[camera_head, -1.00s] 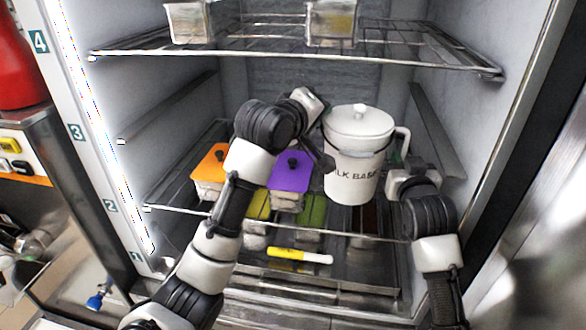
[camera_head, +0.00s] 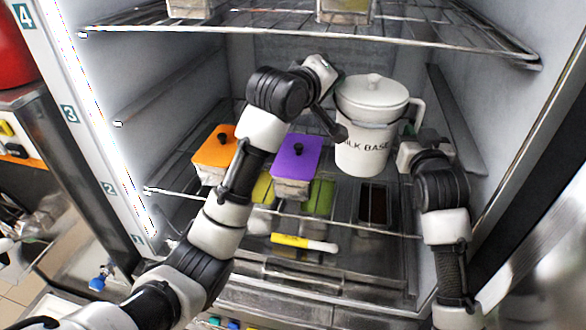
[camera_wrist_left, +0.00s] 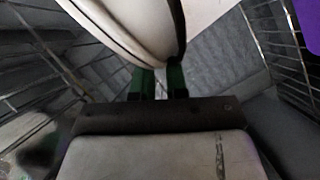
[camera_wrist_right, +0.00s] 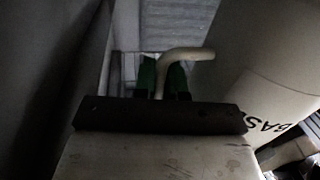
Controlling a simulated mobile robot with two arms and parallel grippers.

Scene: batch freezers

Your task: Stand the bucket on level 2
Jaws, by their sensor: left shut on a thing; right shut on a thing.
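The bucket (camera_head: 362,155) is white with a lid and "MILK BASE" lettering. It is upright inside the freezer, over the back right of the level 2 wire shelf (camera_head: 400,235); I cannot tell if its base touches the shelf. My right gripper (camera_wrist_right: 163,78) is shut on the bucket's white handle (camera_wrist_right: 190,53) at its right side. My left gripper (camera_wrist_left: 160,82) is shut at the bucket's left side, against its pale wall (camera_wrist_left: 140,25); the exact grip is hidden in the head view.
An orange-lidded box (camera_head: 213,150) and a purple-lidded box (camera_head: 297,155) stand left of the bucket. A yellow-and-white marker (camera_head: 303,243) lies in front. The upper wire shelf (camera_head: 250,28) holds containers. Freezer walls close in at both sides.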

